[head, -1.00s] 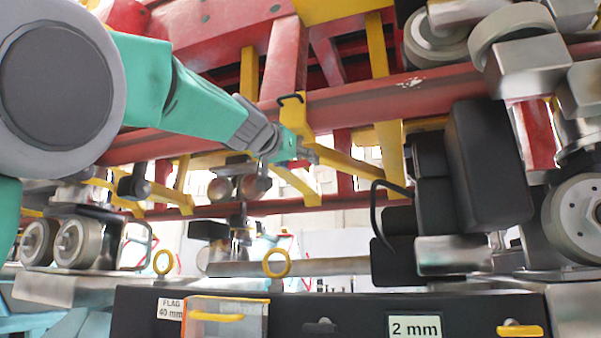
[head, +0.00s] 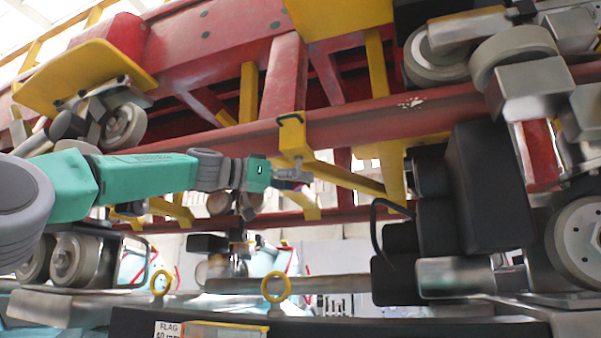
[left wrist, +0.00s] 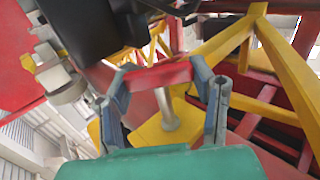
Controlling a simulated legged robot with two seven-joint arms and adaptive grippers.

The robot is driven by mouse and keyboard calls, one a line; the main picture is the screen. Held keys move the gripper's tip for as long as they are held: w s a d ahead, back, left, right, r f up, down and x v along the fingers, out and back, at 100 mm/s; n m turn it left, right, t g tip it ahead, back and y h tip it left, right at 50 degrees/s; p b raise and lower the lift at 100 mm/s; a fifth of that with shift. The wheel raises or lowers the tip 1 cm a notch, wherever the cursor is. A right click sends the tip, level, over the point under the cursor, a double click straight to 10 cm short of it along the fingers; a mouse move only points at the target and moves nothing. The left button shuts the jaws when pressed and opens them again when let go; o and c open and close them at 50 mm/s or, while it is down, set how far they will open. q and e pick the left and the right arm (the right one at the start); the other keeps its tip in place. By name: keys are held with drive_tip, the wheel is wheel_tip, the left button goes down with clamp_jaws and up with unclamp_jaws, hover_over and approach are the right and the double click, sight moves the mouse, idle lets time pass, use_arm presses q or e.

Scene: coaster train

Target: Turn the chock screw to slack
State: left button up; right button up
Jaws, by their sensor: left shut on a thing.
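The chock screw shows in the left wrist view as a red crossbar (left wrist: 158,76) on a grey shaft (left wrist: 167,112). The shaft runs to a yellow bracket (left wrist: 160,132). My left gripper (left wrist: 163,92) has one finger at each end of the crossbar and is shut on it. In the head view my left gripper (head: 285,175) is beside the yellow bracket (head: 294,140) that hangs on the red rail. The crossbar is too small to make out there. My right gripper is in neither view.
A long red rail (head: 370,120) runs above the gripper, with yellow braces (head: 350,178) beside it. Black boxes (head: 485,190) and wheels (head: 580,232) stand at the right. A yellow ring (head: 276,287) stands below. Open space lies under the gripper.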

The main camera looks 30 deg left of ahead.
use_arm(q)
drive_tip(key=m+g+h+p, duration=0.2)
drive_tip(key=g+p, duration=0.1)
drive_tip(key=p, duration=0.1)
drive_tip(key=m+g+h+p, duration=0.2)
drive_tip(key=h+p, duration=0.1)
drive_tip(key=shift+w+a+r+m+g+p, duration=0.1)
drive_tip(key=shift+a+r+m+g+p, duration=0.05)
drive_tip(key=shift+m+g+p, duration=0.25)
drive_tip(key=shift+m+g+h+p, duration=0.75)
drive_tip(key=shift+m+g, duration=0.25)
drive_tip(key=shift+g, duration=0.3)
drive_tip(key=o, duration=1.2)
drive_tip(key=shift+f, duration=0.2)
drive_tip(key=shift+w+a, duration=0.1)
drive_tip(key=shift+s, duration=0.2)
